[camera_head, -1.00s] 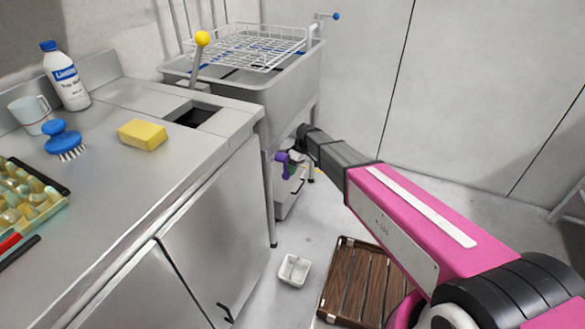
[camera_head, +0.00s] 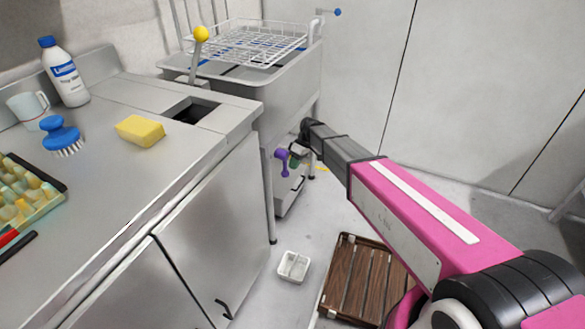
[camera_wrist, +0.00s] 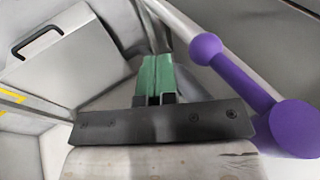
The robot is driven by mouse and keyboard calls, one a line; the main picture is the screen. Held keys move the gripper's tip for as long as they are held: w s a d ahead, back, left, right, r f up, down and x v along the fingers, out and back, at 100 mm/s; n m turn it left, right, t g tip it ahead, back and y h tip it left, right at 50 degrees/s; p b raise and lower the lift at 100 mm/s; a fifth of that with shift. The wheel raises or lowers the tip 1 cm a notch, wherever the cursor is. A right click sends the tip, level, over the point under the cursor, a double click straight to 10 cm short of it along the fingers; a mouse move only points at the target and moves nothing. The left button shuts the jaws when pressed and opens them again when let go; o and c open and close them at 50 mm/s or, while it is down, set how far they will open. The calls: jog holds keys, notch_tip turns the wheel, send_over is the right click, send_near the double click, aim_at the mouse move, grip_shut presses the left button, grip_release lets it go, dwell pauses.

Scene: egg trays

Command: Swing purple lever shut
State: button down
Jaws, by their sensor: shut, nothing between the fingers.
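The purple lever (camera_head: 282,160) is below the sink basin, beside a table leg, in the head view. In the wrist view the purple lever (camera_wrist: 245,85) fills the right side, with a small ball at its upper end and a larger ball lower right. My gripper (camera_head: 295,161) is just right of the lever in the head view. In the wrist view my gripper (camera_wrist: 155,82) shows green fingers closed together, with nothing between them, to the left of the lever. A gap shows between fingers and lever there; whether any other part touches cannot be told.
The steel sink (camera_head: 290,95) with a wire rack (camera_head: 250,45) stands above. A grey box with a black handle (camera_wrist: 40,40) is at the left of the wrist view. A white container (camera_head: 293,267) and a wooden slatted rack (camera_head: 365,280) lie on the floor.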

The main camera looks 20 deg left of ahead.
jog(key=w+d+r, duration=0.2)
jog(key=w+d, duration=0.1)
jog(key=w, duration=0.7)
jog(key=shift+w, duration=0.35)
jog(key=shift+d+r, duration=0.1)
jog(key=s+d+r+m+t+h, duration=0.1)
jog(key=s+d+m, duration=0.4)
jog(key=d, duration=1.1)
jog(key=s+d+r+m+t+h, duration=0.1)
jog(key=s+d+m, duration=0.5)
jog(key=d, duration=1)
jog(key=s+d+r+m+t, duration=0.3)
jog(key=s+d+m, duration=0.2)
jog(key=d, duration=1.1)
jog(key=shift+s+d+t+h, duration=0.2)
jog(key=shift+s+t+h, duration=0.15)
jog(key=shift+s, duration=0.55)
jog(key=shift+r, duration=0.1)
